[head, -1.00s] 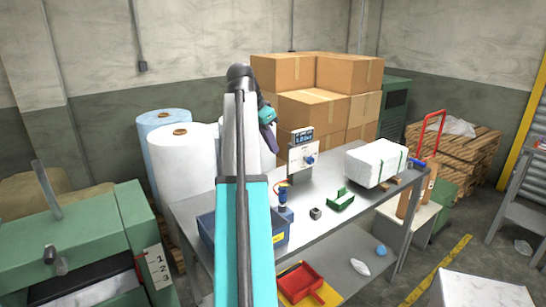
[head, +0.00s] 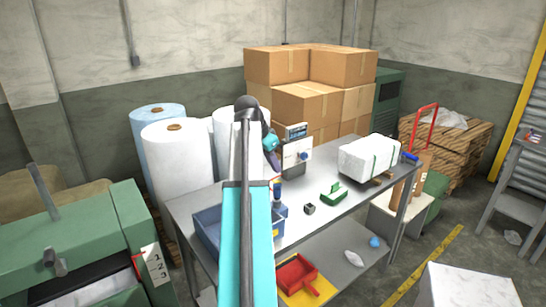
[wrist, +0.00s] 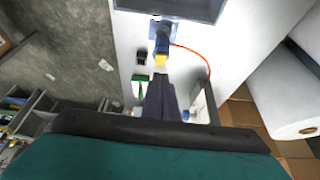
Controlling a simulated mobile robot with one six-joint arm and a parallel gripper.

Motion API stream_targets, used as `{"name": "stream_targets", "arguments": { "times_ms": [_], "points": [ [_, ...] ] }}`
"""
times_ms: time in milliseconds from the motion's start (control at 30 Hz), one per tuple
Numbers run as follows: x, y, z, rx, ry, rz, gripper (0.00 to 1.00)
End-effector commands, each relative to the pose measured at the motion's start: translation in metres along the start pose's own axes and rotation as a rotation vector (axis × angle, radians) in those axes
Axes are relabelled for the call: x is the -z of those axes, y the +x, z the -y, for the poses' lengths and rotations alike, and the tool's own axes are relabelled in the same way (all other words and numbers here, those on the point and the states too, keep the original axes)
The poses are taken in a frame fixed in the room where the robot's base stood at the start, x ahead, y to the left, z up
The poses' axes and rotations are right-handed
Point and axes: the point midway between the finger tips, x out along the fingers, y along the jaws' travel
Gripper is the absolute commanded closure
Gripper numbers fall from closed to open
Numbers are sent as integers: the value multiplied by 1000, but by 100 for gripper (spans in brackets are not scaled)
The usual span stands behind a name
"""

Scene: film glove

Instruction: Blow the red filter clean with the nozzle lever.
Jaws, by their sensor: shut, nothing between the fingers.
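A blue nozzle fixture with a yellow part (head: 277,188) stands on the bench, partly hidden behind my arm in the head view. It also shows in the wrist view (wrist: 162,45), with a red hose curving from it. A red tray-like piece with a handle (head: 296,272) lies on a yellow patch on the lower shelf; I cannot tell if it is the red filter. My gripper (head: 274,163) is above the bench, between the nozzle and the meter box. In the wrist view its dark fingers (wrist: 160,88) are shut and empty, with the nozzle beyond their tips.
The grey bench (head: 330,212) carries a blue bin (head: 208,232), a small dark block (head: 309,209), a green holder (head: 334,193), a meter box (head: 297,152) and a white bundle (head: 368,156). White rolls (head: 176,155) stand behind. Bare bench lies in front of the green holder.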

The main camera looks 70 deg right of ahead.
Motion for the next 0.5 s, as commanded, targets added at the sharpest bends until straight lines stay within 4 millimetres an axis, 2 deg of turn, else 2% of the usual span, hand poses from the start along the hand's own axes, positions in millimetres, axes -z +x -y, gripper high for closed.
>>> {"name": "stream_targets", "arguments": {
  "times_ms": [200, 500],
  "points": [
    [-15, 13, -1, -1, -2, 0, 100],
    [-22, 20, 0, 0, -1, 0, 100]
  ]
}}
